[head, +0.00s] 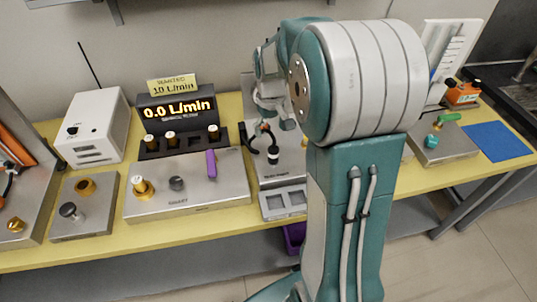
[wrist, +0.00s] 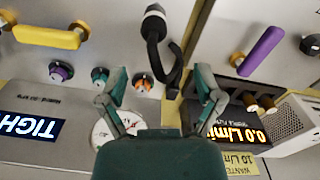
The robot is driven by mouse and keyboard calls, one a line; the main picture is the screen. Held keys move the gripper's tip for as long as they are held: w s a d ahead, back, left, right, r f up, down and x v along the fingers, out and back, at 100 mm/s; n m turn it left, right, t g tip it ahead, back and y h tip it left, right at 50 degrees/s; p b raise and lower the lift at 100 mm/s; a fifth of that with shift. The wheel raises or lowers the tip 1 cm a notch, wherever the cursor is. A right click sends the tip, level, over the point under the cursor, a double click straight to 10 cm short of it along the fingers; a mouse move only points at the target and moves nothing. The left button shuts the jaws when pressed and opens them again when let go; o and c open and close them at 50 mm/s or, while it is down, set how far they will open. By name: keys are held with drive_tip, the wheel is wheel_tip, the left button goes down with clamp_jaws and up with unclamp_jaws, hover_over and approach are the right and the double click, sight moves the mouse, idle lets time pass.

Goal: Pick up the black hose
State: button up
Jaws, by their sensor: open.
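The black hose (wrist: 155,42) shows in the wrist view at the upper middle, a short curved piece with a black and white end fitting, lying against a metal panel. In the head view the hose (head: 249,140) is a dark curve on the grey panel, left of my arm. In the wrist view the hose's curved end appears above the gap between the fingers, nearer the right one. In the head view my arm hides part of this panel.
Left of the hose stands a panel with a purple lever (head: 211,163) and a lit "0.0 L/min" display (head: 180,108). A white box (head: 93,128) is farther left. A round gauge (wrist: 116,126) and coloured knobs lie near my left finger. A blue mat (head: 497,141) is at right.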

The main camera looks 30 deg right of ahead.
sight(273, 147)
drive_tip(key=f, duration=0.1)
drive_tip(key=d+f, duration=0.1)
drive_tip(key=f, duration=0.1)
drive_tip(key=shift+f, duration=0.2)
drive_tip(key=f, duration=0.5)
drive_tip(key=shift+s+a, duration=0.3)
drive_tip(key=shift+a, duration=0.1)
drive_tip(key=shift+d+f, duration=0.1)
drive_tip(key=shift+d, duration=0.2)
drive_tip(key=c, duration=1.1)
drive_tip(key=shift+a, duration=0.1)
clamp_jaws()
